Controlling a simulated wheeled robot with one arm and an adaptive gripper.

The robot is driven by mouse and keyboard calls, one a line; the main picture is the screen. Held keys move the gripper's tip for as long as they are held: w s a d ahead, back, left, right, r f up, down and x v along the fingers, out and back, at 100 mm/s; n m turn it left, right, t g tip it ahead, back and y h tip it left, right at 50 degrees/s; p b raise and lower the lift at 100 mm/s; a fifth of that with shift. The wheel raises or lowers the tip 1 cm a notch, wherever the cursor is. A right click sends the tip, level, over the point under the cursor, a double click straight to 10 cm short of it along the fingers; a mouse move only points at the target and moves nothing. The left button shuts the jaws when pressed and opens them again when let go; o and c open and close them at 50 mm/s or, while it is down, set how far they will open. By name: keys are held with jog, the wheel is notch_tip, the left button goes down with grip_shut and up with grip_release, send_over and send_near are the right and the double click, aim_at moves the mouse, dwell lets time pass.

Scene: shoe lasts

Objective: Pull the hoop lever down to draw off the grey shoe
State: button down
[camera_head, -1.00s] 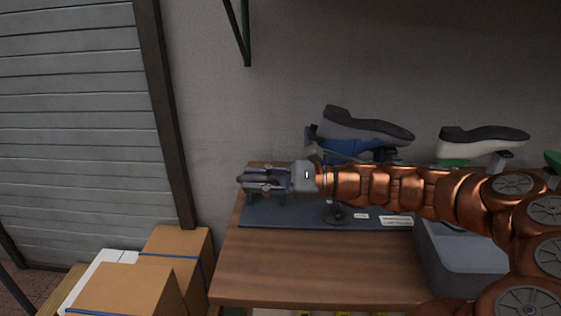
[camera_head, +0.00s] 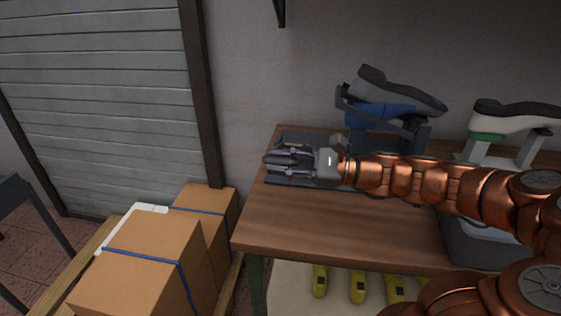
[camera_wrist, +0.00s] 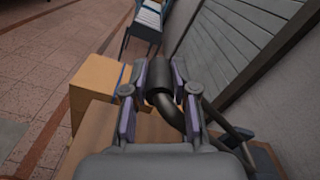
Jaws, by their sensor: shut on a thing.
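The grey shoe (camera_head: 400,92) sits sole up and tilted on a blue last (camera_head: 380,116) at the back of the wooden table. A dark frame (camera_head: 408,125) runs alongside the last. My gripper (camera_head: 280,160) is left of and below the shoe, over the dark base plate (camera_head: 290,137). In the wrist view, my gripper (camera_wrist: 158,92) is shut on the black grip of the hoop lever (camera_wrist: 158,76), which lies between the finger pads. The lever's dark tube curves away to the lower right. My gripper and arm hide part of the lever and the stand in the head view.
A white shoe with a dark sole (camera_head: 515,115) stands on a green-and-grey stand at right. Cardboard boxes (camera_head: 145,265) sit left of the table (camera_head: 300,225). Yellow items (camera_head: 357,285) lie on the shelf below. The wall is close behind.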

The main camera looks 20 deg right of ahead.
jog(key=c, duration=0.9)
grip_release()
jog(key=shift+f, duration=0.5)
jog(key=shift+c, duration=0.2)
jog(key=shift+r, duration=0.1)
jog(key=shift+r, duration=0.1)
jog(key=shift+d, duration=0.15)
jog(key=v, duration=1.1)
jog(key=shift+s+d, duration=0.25)
jog(key=shift+d, duration=0.05)
jog(key=shift+r, duration=0.1)
